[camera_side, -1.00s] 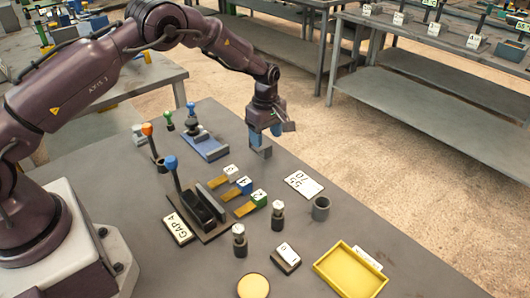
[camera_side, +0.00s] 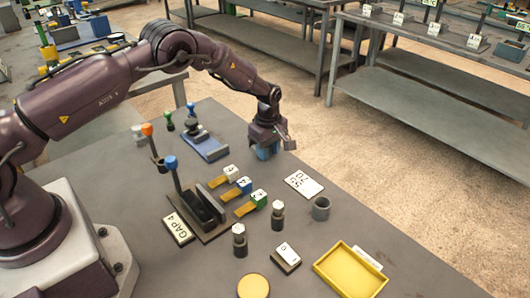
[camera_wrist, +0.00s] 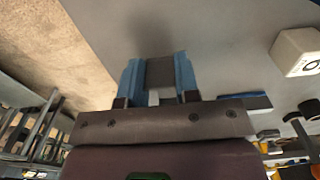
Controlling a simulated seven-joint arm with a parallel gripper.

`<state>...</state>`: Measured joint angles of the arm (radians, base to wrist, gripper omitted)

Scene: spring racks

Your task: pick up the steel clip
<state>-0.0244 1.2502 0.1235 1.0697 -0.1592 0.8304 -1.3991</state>
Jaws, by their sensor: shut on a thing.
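The steel clip (camera_wrist: 160,72) shows in the wrist view as a grey block between the two blue fingers. My gripper (camera_wrist: 159,85) is shut on it, with a finger against each side. In the side view my gripper (camera_side: 265,152) is low at the table's far edge, and its blue fingers hide the clip. I cannot tell whether the clip touches the table.
Left of my gripper is a blue fixture (camera_side: 210,148). Nearer are tagged blocks (camera_side: 258,198), a slotted dark stand (camera_side: 207,212) with levers, a number card (camera_side: 304,184), a grey cup (camera_side: 320,209) and a yellow tray (camera_side: 322,268).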

